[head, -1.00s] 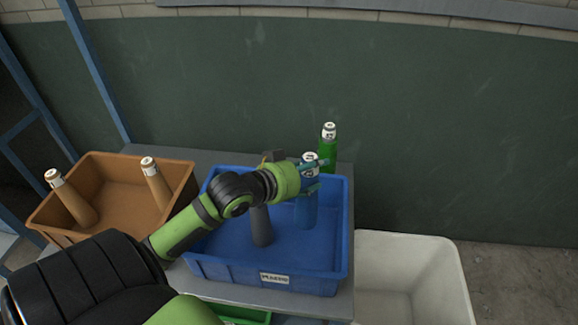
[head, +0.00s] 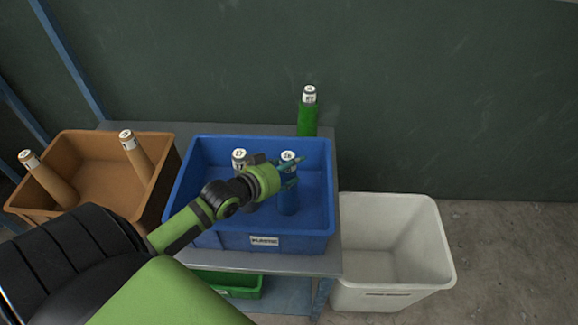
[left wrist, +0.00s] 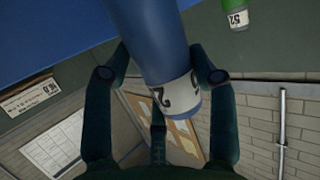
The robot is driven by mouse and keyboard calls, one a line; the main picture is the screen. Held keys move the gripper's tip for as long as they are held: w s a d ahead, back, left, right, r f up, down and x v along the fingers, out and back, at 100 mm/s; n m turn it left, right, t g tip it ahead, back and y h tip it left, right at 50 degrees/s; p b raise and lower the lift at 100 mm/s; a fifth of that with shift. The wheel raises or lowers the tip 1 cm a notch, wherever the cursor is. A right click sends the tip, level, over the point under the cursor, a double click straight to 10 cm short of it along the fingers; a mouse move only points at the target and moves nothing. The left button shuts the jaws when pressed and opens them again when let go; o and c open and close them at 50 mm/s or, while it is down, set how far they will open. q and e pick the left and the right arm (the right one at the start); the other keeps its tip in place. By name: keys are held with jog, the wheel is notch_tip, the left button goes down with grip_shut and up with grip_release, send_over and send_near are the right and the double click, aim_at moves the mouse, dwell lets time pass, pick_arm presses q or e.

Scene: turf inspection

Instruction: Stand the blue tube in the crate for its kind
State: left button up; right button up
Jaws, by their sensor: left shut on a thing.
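The blue tube (head: 288,198) has a white label band near its top and stands about upright inside the blue crate (head: 207,238), which carries a white label that seems to read PLASTIC. My left gripper (head: 289,172) is shut on the tube's upper part. In the left wrist view the blue tube (left wrist: 155,45) lies between the fingers, its labelled end showing. Whether its foot touches the crate floor I cannot tell. A grey tube (head: 241,160) is also in the blue crate, left of the blue tube and partly hidden by my left arm. My right gripper is not in view.
A brown crate (head: 88,137) with two brown tubes stands at the left. A green tube (head: 307,120) stands behind the blue crate on the grey table (head: 150,128). A white bin (head: 390,295) is at the right, and a green crate (head: 240,293) is below the table top.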

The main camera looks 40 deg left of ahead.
pick_arm(q)
jog(key=o, duration=1.4)
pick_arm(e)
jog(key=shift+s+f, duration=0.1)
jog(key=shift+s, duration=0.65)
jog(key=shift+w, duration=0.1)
pick_arm(q)
jog(key=shift+s+r, duration=0.1)
jog(key=shift+s, duration=0.05)
jog(key=shift+b+v, duration=0.5)
jog(key=shift+v, duration=5.4)
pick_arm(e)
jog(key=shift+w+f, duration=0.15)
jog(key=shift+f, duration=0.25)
